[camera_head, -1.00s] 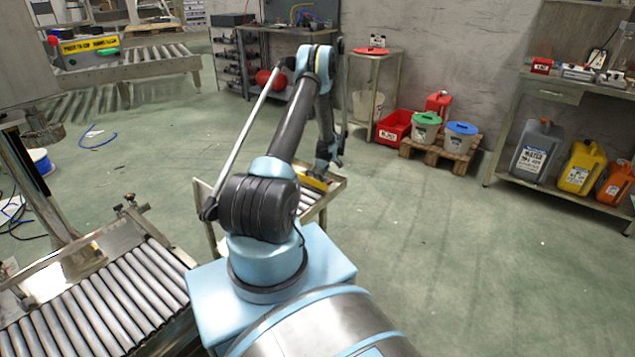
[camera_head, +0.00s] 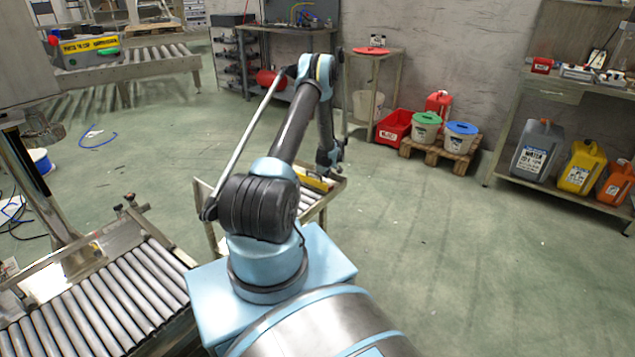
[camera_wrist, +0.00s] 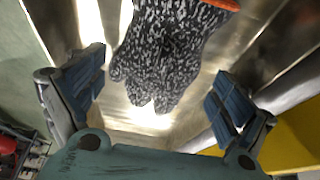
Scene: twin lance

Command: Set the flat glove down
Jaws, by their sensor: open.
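The flat glove (camera_wrist: 165,50) shows in the wrist view. It is speckled black and grey with an orange cuff edge at the top, its fingers pointing down the picture. It appears to lie on a shiny metal surface (camera_wrist: 125,125) with raised sides. My gripper (camera_wrist: 158,97) is open, its two blue-padded fingers on either side of the view, apart from the glove. In the head view my gripper (camera_head: 328,163) is over the small roller stand, partly hidden by my arm. The glove cannot be made out there.
A yellow object (camera_head: 316,182) lies on the small roller stand (camera_head: 338,184); a yellow surface (camera_wrist: 285,145) also shows at the wrist view's lower right. A roller conveyor (camera_head: 95,300) is at the lower left. Buckets on a pallet (camera_head: 440,150) stand behind. The floor to the right is clear.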

